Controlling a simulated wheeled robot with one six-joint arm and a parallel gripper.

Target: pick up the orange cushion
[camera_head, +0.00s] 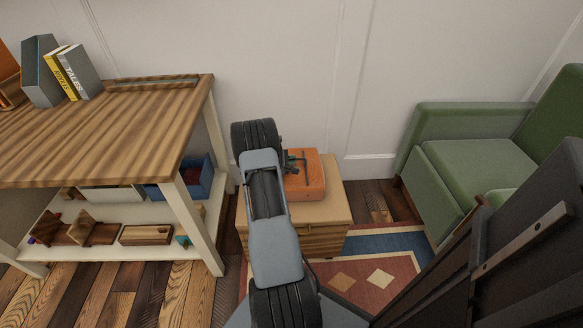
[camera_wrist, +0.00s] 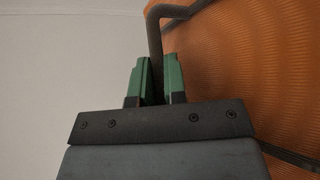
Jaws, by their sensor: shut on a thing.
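An orange block-shaped thing (camera_head: 308,185) with a dark handle shows at the small wooden cabinet's top; I cannot tell if it touches it. It looks more like a case than a soft cushion. In the wrist view its ribbed orange side (camera_wrist: 240,75) fills the right. My gripper (camera_wrist: 155,82), with green fingertips, is shut on the dark bent handle (camera_wrist: 155,35), beside the orange side. In the head view my gripper (camera_head: 299,161) is at the orange thing's left end, partly hidden by my arm. No plain orange cushion shows.
The small cabinet (camera_head: 325,212) stands against the white wall on a patterned rug (camera_head: 372,278). A wooden table (camera_head: 120,125) with books (camera_head: 72,75) and a lower shelf (camera_head: 130,240) is on the left. A green armchair (camera_head: 470,165) is on the right. An orange object (camera_head: 8,75) shows at the left edge.

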